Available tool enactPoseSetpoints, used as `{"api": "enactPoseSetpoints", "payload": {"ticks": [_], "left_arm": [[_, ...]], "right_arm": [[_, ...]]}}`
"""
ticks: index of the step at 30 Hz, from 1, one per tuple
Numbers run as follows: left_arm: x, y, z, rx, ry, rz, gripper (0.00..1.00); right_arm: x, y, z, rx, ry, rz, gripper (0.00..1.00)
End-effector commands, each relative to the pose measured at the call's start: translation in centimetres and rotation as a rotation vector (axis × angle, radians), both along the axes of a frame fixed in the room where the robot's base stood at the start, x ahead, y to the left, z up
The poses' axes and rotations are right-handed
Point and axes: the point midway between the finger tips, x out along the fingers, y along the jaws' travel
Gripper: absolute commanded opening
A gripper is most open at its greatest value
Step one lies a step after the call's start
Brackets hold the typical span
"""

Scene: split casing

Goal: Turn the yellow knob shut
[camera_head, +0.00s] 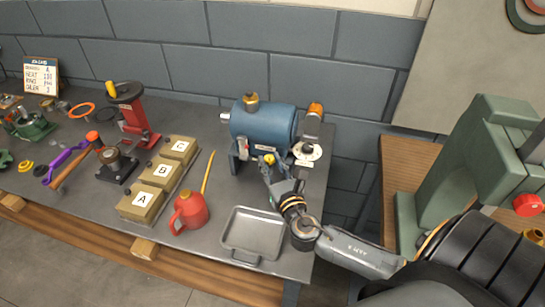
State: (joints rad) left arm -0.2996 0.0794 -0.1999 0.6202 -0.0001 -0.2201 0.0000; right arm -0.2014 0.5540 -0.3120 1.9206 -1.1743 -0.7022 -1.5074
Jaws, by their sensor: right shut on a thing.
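The yellow knob (269,158) sits low on the front of a blue motor-like casing (264,124) at the back right of the bench. Only a small part of the knob shows; my gripper hides the rest. My right gripper (267,163) reaches in from the lower right and is shut on the knob, with its fingertips at the casing's front. My left gripper is out of view.
A grey metal tray (228,241) lies below my right wrist. A red oil can (189,212) and boxes marked A, B, C (141,204) stand to the left. An orange-topped part (315,110) and a white dial (307,151) are close right of the casing. A green machine (455,165) stands at far right.

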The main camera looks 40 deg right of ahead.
Motion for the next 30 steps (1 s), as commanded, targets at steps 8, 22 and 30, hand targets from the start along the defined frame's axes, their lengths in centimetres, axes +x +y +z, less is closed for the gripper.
{"api": "enactPoseSetpoints", "payload": {"ticks": [8, 22, 30], "left_arm": [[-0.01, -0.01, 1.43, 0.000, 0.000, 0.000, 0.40], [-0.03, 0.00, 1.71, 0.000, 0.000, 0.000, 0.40], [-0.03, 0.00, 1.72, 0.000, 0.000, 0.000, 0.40]], "right_arm": [[0.22, 0.51, 0.16, 0.005, -0.001, -0.210, 0.00], [0.35, 0.65, 0.05, -0.001, -0.002, -0.386, 0.00], [0.34, 0.61, 0.04, -0.001, -0.002, -0.395, 0.00]]}}
